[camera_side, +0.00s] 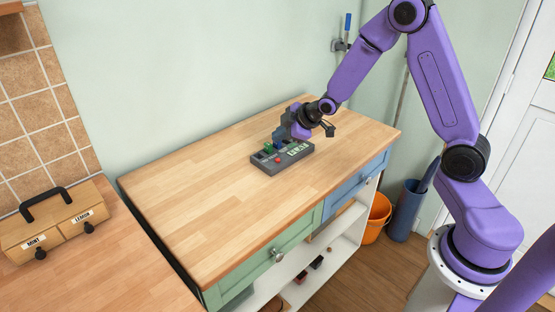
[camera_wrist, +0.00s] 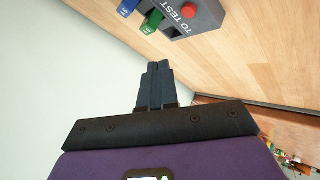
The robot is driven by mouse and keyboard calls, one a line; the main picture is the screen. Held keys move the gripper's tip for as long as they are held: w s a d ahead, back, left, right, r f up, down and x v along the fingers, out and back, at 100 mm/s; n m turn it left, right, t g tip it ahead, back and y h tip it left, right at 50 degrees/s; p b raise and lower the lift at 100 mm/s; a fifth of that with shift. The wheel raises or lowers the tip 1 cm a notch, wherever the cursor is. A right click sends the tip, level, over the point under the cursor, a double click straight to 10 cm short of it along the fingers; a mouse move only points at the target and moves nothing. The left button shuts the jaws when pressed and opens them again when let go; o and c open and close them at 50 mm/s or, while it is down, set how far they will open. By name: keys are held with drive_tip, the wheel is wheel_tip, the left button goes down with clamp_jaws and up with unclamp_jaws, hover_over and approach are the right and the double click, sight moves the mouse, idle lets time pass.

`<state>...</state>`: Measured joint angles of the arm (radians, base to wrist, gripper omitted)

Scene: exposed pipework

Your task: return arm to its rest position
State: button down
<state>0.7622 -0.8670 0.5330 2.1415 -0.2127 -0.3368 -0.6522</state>
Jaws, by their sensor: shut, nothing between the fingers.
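My purple arm reaches in from the right in the side view. My gripper (camera_side: 279,135) is over the wooden counter, just above and behind a grey box. In the wrist view the two dark fingers of my gripper (camera_wrist: 157,67) are together with nothing between them. The grey box (camera_side: 290,163) carries a label, "TO TEST" in the wrist view, and a red round part (camera_wrist: 189,10). A green piece (camera_wrist: 151,22) and a blue piece (camera_wrist: 127,7) sit at the box's slots. The fingers appear apart from the box.
The wooden counter (camera_side: 190,195) is otherwise clear. A pale wall stands close behind. A wooden box labelled MINT and LEMON (camera_side: 55,226) is on the left counter. An orange bucket (camera_side: 376,217) and a blue bin (camera_side: 405,210) stand on the floor. A blue-handled valve (camera_side: 347,28) is on the wall.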

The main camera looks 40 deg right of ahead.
drive_tip(key=s+a+r+g, duration=0.3)
drive_tip(key=s+a, duration=0.3)
drive_tip(key=s, duration=0.4)
drive_tip(key=s+a+r+g, duration=0.2)
drive_tip(key=s+a, duration=0.4)
drive_tip(key=s, duration=0.4)
drive_tip(key=s+d+r+g, duration=0.1)
drive_tip(key=s+g, duration=0.1)
drive_tip(key=s, duration=0.7)
drive_tip(key=s+d+r+n+g+h, duration=0.1)
drive_tip(key=s+d+r, duration=0.1)
drive_tip(key=s, duration=0.7)
drive_tip(key=shift+s+d+g+h, duration=0.3)
drive_tip(key=shift+s+g, duration=0.05)
drive_tip(key=shift+g, duration=0.05)
